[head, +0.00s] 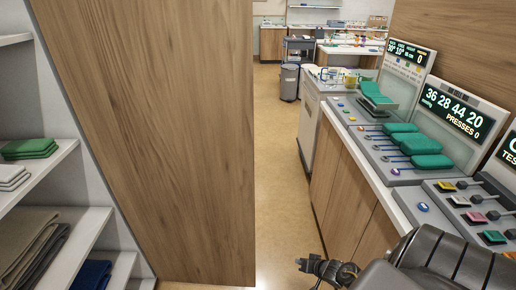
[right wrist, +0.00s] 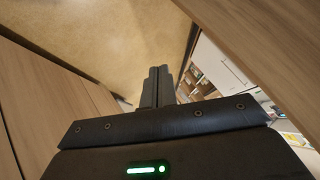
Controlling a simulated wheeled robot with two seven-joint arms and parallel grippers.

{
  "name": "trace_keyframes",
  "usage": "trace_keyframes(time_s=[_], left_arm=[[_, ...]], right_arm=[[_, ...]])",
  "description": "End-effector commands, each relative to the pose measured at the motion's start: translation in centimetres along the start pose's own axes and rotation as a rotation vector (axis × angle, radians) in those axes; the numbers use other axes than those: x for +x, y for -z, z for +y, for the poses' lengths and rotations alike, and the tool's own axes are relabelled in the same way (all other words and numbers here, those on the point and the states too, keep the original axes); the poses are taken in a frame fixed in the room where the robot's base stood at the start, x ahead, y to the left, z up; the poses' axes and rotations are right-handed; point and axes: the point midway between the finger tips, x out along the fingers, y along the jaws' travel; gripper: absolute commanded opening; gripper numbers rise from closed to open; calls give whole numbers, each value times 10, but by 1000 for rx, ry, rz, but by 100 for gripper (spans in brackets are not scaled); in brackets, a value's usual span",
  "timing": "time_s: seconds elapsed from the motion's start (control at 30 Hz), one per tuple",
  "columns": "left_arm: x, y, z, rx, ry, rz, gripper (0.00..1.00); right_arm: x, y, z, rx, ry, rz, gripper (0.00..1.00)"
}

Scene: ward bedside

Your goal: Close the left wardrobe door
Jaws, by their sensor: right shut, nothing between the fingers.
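The left wardrobe door (head: 165,130) is a tall wood-grain panel standing open in the head view, with open shelves on its left. My right gripper (head: 304,265) is low in the head view, right of the door's edge, with a strip of floor showing between them. In the right wrist view, my right gripper (right wrist: 157,80) has its fingers shut together and empty, pointing over the floor. A wooden panel crosses the upper right of that view; I cannot tell for sure whether it is the door. My left gripper is not in view.
Shelves (head: 85,240) hold green cloths (head: 30,148), white cloths (head: 12,177) and folded brown fabric (head: 28,240). A long counter (head: 350,190) with display panels and green pads runs along the right. Bare floor (head: 280,160) lies between door and counter; a grey bin (head: 289,82) stands farther back.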

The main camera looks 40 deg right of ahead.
Motion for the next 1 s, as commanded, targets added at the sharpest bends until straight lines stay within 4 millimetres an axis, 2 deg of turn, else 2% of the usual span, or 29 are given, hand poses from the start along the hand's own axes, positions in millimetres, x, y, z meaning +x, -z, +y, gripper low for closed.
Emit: trace_keyframes(time_s=[0.03,0.07,0.1,0.17,0.2,0.3,0.4,0.5,0.63,0.8,1.0], left_arm=[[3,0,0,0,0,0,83],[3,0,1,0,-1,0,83],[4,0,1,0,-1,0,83],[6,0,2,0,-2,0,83],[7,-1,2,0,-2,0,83],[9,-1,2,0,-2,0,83],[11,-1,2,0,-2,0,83],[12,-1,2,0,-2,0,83],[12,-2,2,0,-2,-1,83],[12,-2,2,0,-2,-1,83],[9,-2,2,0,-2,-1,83]], right_arm=[[-3,66,-20,84,88,71,0],[-8,100,-35,142,145,101,0],[-17,142,-55,215,223,129,0],[-36,200,-88,311,342,150,0],[-51,234,-111,368,421,149,0],[-95,301,-168,483,599,101,0],[-137,342,-216,559,730,16,0],[-170,363,-250,608,804,-68,0],[-193,374,-273,640,847,-138,0],[-199,376,-280,653,857,-159,0],[-191,379,-290,654,859,-157,0]])
